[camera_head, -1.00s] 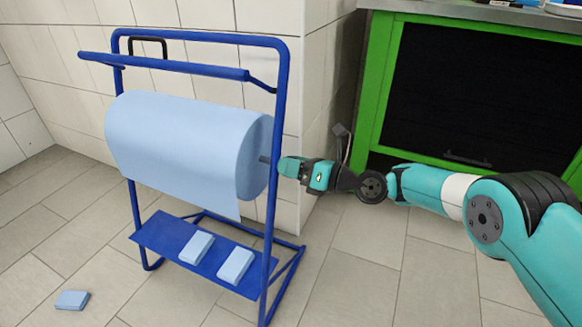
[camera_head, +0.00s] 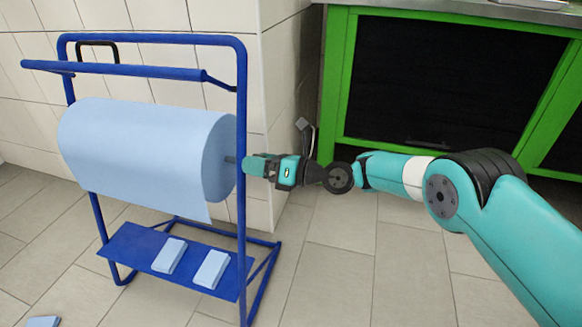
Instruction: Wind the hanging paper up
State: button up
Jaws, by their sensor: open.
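A large light-blue paper roll (camera_head: 140,145) sits across a blue metal stand (camera_head: 243,95). A loose flap of paper (camera_head: 190,205) hangs from the front of the roll, its lower edge slanting down to a corner at the right, above the stand's shelf. A thin grey axle end (camera_head: 231,160) shows between the roll's right face and the right upright. My gripper (camera_head: 250,165) is open at the stand's right upright, level with the axle. Its fingertips overlap the upright in view, and I cannot tell whether they touch it.
The stand's lower shelf (camera_head: 130,243) carries two light-blue packs (camera_head: 211,268). Another pack (camera_head: 44,321) lies on the floor at bottom left. A tiled wall is behind. A green-framed cabinet (camera_head: 335,90) stands at the back right. The floor between is clear.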

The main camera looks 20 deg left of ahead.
jog(key=w+d+b, duration=0.1)
jog(key=d+b, duration=0.8)
jog(key=d, duration=0.8)
jog(key=shift+w, duration=0.15)
jog(key=shift+d, duration=0.1)
